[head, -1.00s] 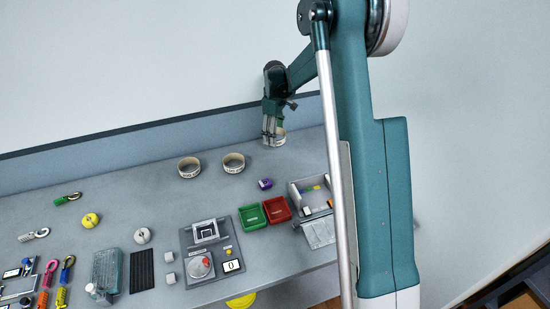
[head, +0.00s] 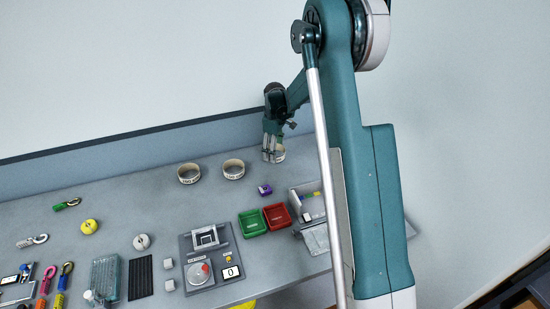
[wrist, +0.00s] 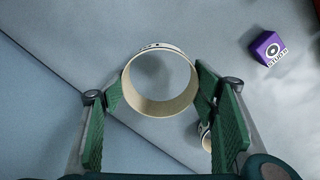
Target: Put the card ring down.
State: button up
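The card ring (head: 278,155), a pale band with dark printing, is at my gripper (head: 270,155) near the back of the table. In the wrist view the ring (wrist: 161,105) sits between the two green finger pads of my gripper (wrist: 160,88), which press on its left and right sides. I look down through its open middle onto grey surface. I cannot tell whether its lower rim touches the table. Two similar rings stand on the table to the left, a nearer-left one (head: 189,179) and one (head: 234,174) closer to my gripper.
A purple block (head: 265,190) lies in front of my gripper. Green (head: 253,234) and red (head: 277,227) trays and a grey box (head: 294,200) are farther forward. The wall's blue band (head: 120,156) runs close behind.

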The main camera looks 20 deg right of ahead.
jog(key=shift+f, duration=0.1)
jog(key=shift+f, duration=1.8)
jog(key=shift+f, duration=0.15)
jog(key=o, duration=0.6)
jog(key=shift+o, duration=0.3)
notch_tip(320, 180, up, 12)
jog(key=shift+s+r, duration=0.1)
jog(key=shift+r, duration=0.1)
